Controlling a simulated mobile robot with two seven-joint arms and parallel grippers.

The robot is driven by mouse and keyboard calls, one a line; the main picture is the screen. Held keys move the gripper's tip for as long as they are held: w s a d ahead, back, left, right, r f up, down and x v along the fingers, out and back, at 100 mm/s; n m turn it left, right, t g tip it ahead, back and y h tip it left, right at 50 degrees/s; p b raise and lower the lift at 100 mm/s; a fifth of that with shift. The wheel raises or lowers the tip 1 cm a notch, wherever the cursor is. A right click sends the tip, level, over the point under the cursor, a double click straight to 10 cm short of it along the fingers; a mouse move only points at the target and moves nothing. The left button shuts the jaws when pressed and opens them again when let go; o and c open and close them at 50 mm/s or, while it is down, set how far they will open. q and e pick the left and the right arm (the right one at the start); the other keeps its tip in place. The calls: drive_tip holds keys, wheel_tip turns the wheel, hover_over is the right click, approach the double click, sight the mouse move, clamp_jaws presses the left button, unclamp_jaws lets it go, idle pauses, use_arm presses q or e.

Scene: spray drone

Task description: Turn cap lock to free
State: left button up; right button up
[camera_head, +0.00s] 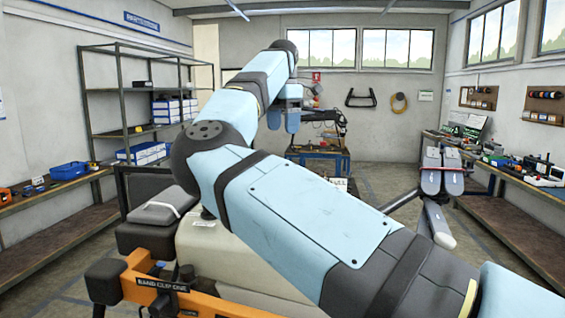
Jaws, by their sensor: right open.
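My right arm is light blue and dark grey. It comes in from the lower right, crosses the middle of the view and bends at an elbow. My right gripper (284,118) is at the far end of the arm, small and partly hidden, open with nothing seen between its fingers. The spray drone's cream tank (240,262) lies below and behind the arm, which covers much of it. I cannot make out the cap or its lock. My left gripper is not in view.
An orange bar (205,302) with a black label crosses the drone's near left. Dark blocks (150,232) stand beside the tank. A grey drone arm (436,218) sticks out at right. Shelving (120,90) and benches (45,190) line the walls. A blue cart (318,152) stands behind.

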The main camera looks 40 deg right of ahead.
wheel_tip(320, 180, down, 9)
drive_tip(key=shift+w+f+p, duration=0.1)
drive_tip(key=shift+f+p, duration=0.1)
drive_tip(key=shift+p, duration=0.9)
drive_tip(key=shift+d+f, duration=0.1)
drive_tip(key=shift+f, duration=0.4)
drive_tip(key=c, duration=0.9)
